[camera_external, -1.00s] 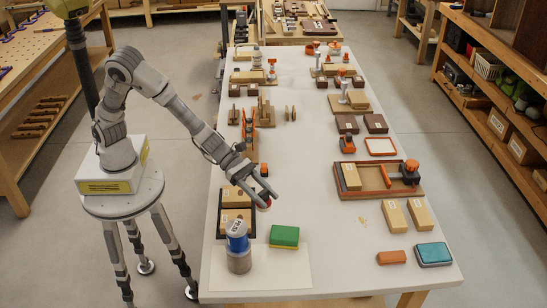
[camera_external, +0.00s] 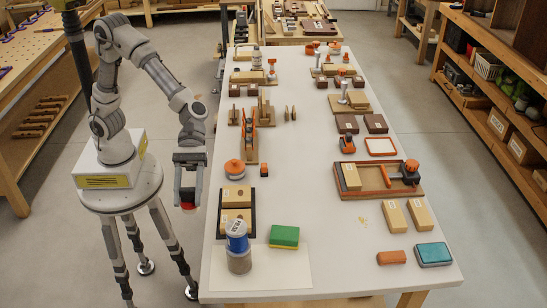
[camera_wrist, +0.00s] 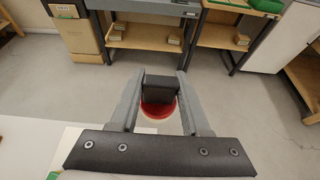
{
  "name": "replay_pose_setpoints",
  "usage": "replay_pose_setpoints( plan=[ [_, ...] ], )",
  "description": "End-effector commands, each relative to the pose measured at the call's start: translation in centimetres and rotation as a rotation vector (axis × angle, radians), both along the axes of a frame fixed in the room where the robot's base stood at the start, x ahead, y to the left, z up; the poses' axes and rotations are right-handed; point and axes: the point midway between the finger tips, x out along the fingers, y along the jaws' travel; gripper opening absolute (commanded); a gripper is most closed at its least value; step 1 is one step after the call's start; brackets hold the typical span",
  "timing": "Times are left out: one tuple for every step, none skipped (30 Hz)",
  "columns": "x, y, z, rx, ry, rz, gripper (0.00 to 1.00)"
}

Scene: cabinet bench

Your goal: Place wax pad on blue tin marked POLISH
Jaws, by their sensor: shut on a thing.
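My gripper (camera_external: 188,186) hangs off the left edge of the bench, over the floor beside my stand. It is shut on a red round pad with a dark block-like grip, which I take as the wax pad (camera_external: 188,206). In the wrist view the red disc (camera_wrist: 158,110) shows below the dark block between my fingers (camera_wrist: 160,90).
A dark tray (camera_external: 253,214) with wooden blocks is behind the tin. An orange round object (camera_external: 234,168) sits farther back. The middle of the bench is clear.

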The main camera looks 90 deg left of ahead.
Motion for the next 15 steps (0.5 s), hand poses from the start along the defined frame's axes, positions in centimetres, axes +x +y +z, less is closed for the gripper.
replay_pose_setpoints(
  plan=[
    [1.0,0.4,-0.7,0.002,0.004,0.004,0.0],
    [1.7,0.6,-1.2,0.003,0.004,0.005,0.0],
    [2.5,0.9,-1.7,0.003,0.005,0.004,0.0],
    [3.2,1.1,-2.2,0.003,0.005,0.004,0.0],
    [3.9,1.3,-2.5,0.003,0.003,0.005,0.0],
    [4.7,1.6,-3.0,0.002,0.004,0.005,0.0],
    [5.3,1.8,-3.4,0.001,0.004,0.005,0.0],
    [6.0,2.1,-3.9,0.002,0.004,0.006,0.0],
    [6.8,2.3,-4.3,0.002,0.003,0.005,0.0],
    [7.3,2.5,-4.7,0.001,0.003,0.003,0.0],
    [7.8,2.6,-5.0,0.002,0.003,0.003,0.0],
    [8.4,2.9,-5.4,0.002,0.003,0.004,0.0],
    [8.8,3.0,-5.6,0.002,0.003,0.003,0.0],
    [9.2,3.1,-5.8,0.001,0.002,0.004,0.0],
    [9.5,3.2,-6.1,0.001,0.002,0.003,0.0]
  ],
)
